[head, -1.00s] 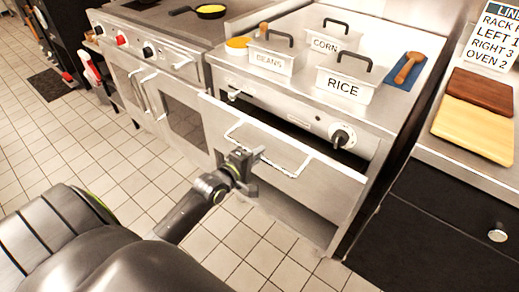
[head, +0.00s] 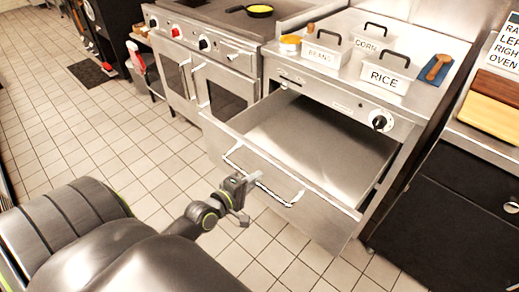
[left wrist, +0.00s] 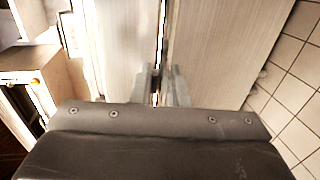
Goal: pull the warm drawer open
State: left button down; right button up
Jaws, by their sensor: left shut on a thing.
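The warm drawer (head: 310,150) is pulled well out of the steel counter unit, and its bare interior shows from above. Its front carries a long bar handle (head: 280,195). My left gripper (head: 250,181) is at the handle, shut on its bar near the middle. In the left wrist view, the fingers (left wrist: 160,90) close around the thin handle bar (left wrist: 162,35), with the drawer front behind. My right gripper is not in view.
Lidded bins marked beans (head: 322,53), corn (head: 368,44) and rice (head: 388,77) stand on top of the unit. An oven range (head: 215,75) is to the left. A black cabinet (head: 440,200) is to the right. The tiled floor (head: 90,130) at left is clear.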

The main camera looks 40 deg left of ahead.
pick_arm(q)
jog(key=shift+s, duration=0.7)
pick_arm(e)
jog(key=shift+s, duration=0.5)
pick_arm(q)
jog(key=c, duration=1.5)
grip_release()
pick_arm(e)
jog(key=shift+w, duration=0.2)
